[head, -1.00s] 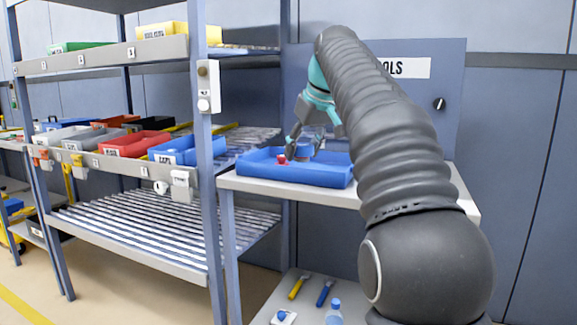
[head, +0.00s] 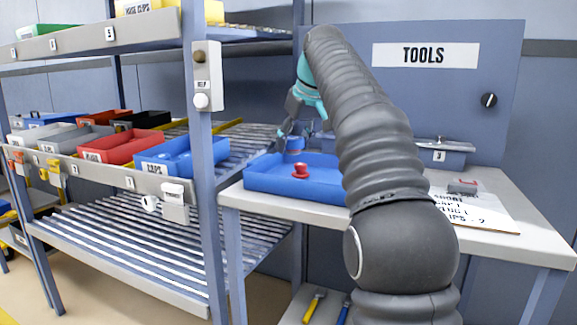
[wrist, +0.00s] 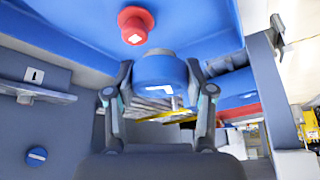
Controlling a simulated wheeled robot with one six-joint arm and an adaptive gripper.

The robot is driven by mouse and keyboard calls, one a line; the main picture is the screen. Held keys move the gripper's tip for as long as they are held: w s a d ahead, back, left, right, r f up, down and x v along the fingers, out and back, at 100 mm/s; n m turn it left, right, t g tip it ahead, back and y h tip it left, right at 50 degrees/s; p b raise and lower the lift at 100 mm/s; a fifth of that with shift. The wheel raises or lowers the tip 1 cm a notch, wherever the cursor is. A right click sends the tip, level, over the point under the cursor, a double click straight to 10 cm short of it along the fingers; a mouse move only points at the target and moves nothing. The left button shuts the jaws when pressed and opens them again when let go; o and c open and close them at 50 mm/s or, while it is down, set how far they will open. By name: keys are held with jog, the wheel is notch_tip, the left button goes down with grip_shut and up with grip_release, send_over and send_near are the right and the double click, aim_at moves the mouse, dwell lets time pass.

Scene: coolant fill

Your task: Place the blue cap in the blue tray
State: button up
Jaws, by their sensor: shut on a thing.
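The blue tray (head: 262,182) sits on the white table top near the shelf rack. A red cap (head: 300,170) stands in it, and it also shows in the wrist view (wrist: 135,25). My gripper (head: 293,140) is over the far side of the tray. In the wrist view, my gripper (wrist: 160,88) is shut on the blue cap (wrist: 160,72), with a finger on each side. The blue cap (head: 294,145) is small in the head view. I cannot tell whether it touches the tray floor.
The shelf rack at left holds a blue bin (head: 190,157), a red bin (head: 125,148) and others. Its upright post (head: 208,190) stands close to the tray. A sign board (head: 475,208) lies on the table at right. A cabinet panel marked TOOLS (head: 480,90) stands behind.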

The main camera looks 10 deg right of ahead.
aim_at(294, 137)
jog(key=w+f, duration=0.2)
jog(key=w, duration=0.1)
jog(key=w+a+f, duration=0.1)
jog(key=shift+w, duration=0.35)
jog(key=shift+s+f, duration=0.1)
jog(key=shift+f, duration=1.85)
jog(key=shift+f, duration=0.1)
jog(key=o, duration=0.9)
jog(key=v, duration=1.1)
jog(key=shift+r, duration=0.4)
jog(key=shift+s+d+r, duration=0.1)
jog(key=shift+s+r, duration=0.05)
jog(key=shift+r, duration=0.05)
